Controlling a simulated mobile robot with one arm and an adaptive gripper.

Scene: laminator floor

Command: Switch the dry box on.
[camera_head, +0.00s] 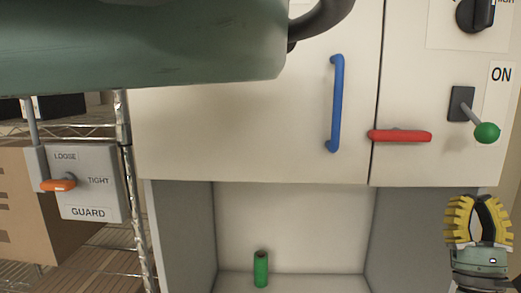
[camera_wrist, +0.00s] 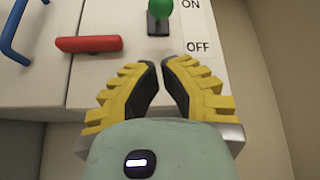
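A lever with a green ball knob (camera_head: 487,132) sticks out from a dark plate (camera_head: 461,104) on the white cabinet front (camera_head: 260,120). An ON label (camera_head: 501,75) is at its upper right. In the wrist view the green knob (camera_wrist: 160,8) is at the top edge, with an OFF label (camera_wrist: 198,47) lower right. I cannot tell which label the lever is set to. No dry box name is readable. My gripper (camera_head: 477,199) is below the lever, apart from it. Its yellow fingers (camera_wrist: 161,62) are brought together at the tips with nothing visible between them.
A red handle (camera_head: 400,136) and a blue handle (camera_head: 336,104) stick out left of the lever. A black knob (camera_head: 476,13) is above. A GUARD box (camera_head: 84,184) with an orange lever is at far left. A green cylinder (camera_head: 261,269) stands in the open bay.

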